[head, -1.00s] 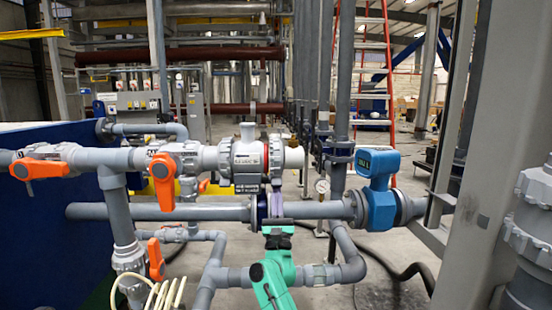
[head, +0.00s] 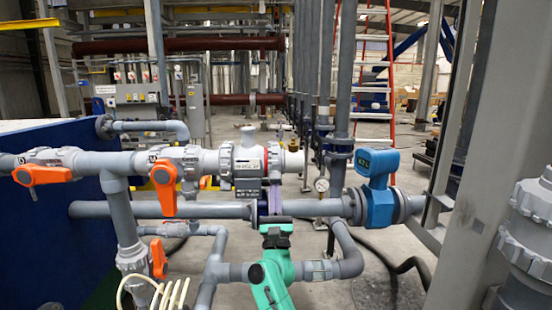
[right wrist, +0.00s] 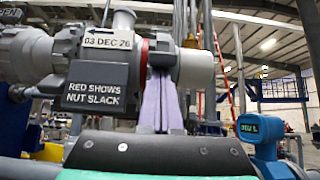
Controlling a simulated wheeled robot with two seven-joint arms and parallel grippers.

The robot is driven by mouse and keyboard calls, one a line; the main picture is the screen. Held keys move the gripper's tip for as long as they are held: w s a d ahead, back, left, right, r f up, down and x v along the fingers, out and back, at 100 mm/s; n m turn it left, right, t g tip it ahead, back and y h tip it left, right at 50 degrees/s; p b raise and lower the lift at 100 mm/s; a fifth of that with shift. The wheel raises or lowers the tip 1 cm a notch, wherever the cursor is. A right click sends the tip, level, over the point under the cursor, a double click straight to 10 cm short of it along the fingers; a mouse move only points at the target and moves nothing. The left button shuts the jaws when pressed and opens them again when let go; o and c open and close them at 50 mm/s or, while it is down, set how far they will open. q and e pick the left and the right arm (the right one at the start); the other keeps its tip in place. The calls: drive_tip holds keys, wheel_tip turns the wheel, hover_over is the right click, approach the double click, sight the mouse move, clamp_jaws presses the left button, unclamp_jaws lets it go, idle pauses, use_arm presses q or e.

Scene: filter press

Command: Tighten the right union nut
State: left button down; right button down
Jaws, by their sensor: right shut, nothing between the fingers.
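The grey union fitting (head: 249,165) sits in the upper pipe, and its label in the right wrist view (right wrist: 97,83) reads "RED SHOWS NUT SLACK". A red ring (right wrist: 144,62) shows at its right side, by the right union nut (head: 273,160). My right gripper (head: 271,190), on a green arm, comes up from below. Its purple fingers also show in the right wrist view (right wrist: 162,85), upright and shut with nothing between them, close by the red ring. They overlap the nut's lower part in the picture; contact cannot be told. My left gripper is not in view.
A lower grey pipe (head: 165,209) runs behind my right gripper to a blue flow meter (head: 378,190). Orange valve handles (head: 164,185) hang at the left. A grey column (head: 500,150) bounds the right side.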

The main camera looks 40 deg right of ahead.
sight(274, 179)
drive_tip(key=shift+s+a+r+h+p, duration=0.15)
drive_tip(key=shift+r+p, duration=0.2)
drive_tip(key=shift+r, duration=0.2)
drive_tip(key=shift+s+a+r+h+p, duration=0.1)
drive_tip(key=shift+s+a+r+p, duration=0.15)
drive_tip(key=shift+r, duration=0.3)
drive_tip(key=shift+s+a+r+h+p, duration=0.1)
drive_tip(key=shift+r+p, duration=0.3)
drive_tip(key=shift+r, duration=0.15)
drive_tip(key=shift+w+a+r+p, duration=0.1)
drive_tip(key=shift+r+p, duration=0.8)
drive_tip(key=shift+r, duration=0.2)
drive_tip(key=shift+w+r+p, duration=0.25)
drive_tip(key=shift+r+p, duration=0.3)
drive_tip(key=shift+r, duration=0.4)
drive_tip(key=shift+w+r+p, duration=0.3)
drive_tip(key=shift+r, duration=0.4)
drive_tip(key=shift+s+r, duration=0.2)
drive_tip(key=shift+r, duration=0.35)
drive_tip(key=shift+s+r, duration=0.15)
drive_tip(key=shift+r, duration=0.35)
wheel_tip(274, 179, down, 5)
drive_tip(key=shift+w+a+r+b, duration=0.1)
drive_tip(key=shift+b, duration=1.15)
drive_tip(key=b+v, duration=0.2)
drive_tip(key=v, duration=0.3)
drive_tip(key=shift+b, duration=0.3)
